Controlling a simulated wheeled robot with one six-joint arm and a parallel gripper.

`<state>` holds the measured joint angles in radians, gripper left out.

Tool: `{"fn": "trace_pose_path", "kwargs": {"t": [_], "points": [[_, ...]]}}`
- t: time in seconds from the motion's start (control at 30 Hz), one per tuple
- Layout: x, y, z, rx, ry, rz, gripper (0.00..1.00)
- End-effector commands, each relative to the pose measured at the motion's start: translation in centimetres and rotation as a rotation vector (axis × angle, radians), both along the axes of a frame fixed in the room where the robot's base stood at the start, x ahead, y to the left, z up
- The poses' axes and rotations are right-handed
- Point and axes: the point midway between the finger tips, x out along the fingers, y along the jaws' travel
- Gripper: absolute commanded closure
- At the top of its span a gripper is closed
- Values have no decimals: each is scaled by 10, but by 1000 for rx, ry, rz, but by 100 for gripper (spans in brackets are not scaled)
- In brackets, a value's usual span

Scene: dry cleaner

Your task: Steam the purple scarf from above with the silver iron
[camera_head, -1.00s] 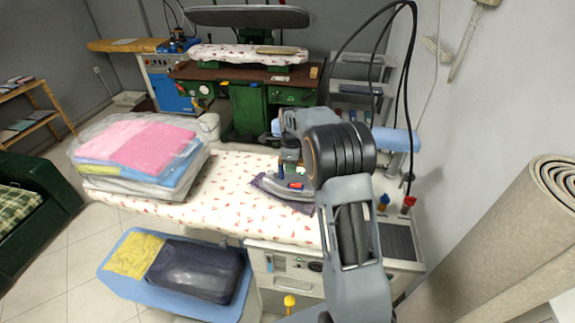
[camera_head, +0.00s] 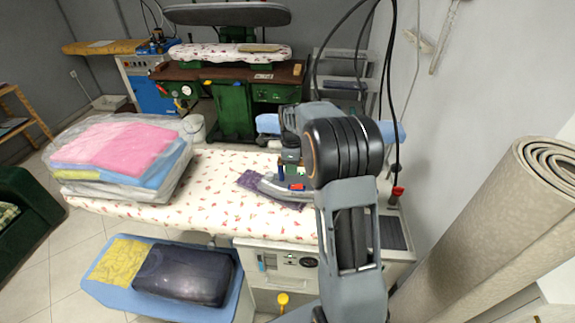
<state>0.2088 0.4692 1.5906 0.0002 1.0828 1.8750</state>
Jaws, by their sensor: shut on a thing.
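The purple scarf (camera_head: 248,180) lies flat on the floral-covered ironing board (camera_head: 215,190). It shows to the left of the silver iron (camera_head: 272,188) and as a thin strip along its front edge. The iron is level, over the scarf; I cannot tell whether its sole touches the cloth or hangs just above it. My gripper (camera_head: 291,172) is above the iron and shut on it, with the arm coming in from the right. The fingertips are small and partly hidden by the wrist. The iron's rear and the scarf's right part are hidden behind my arm.
A stack of bagged folded laundry (camera_head: 125,155) stands on the board's left end. Black hoses (camera_head: 388,90) hang at the right, near a rolled carpet (camera_head: 500,230). A blue tray (camera_head: 110,292) with folded cloths sits below the board. The board's middle is clear.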

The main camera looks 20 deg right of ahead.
Motion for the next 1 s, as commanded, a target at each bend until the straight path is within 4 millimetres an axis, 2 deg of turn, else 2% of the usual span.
{"fn": "trace_pose_path", "kwargs": {"t": [0.03, 0.53, 1.0], "points": [[0, -2, 4, -2, -10, -1, 100], [-19, -17, 4, -2, -10, -2, 100], [0, -2, 6, -2, -10, 1, 100]]}}
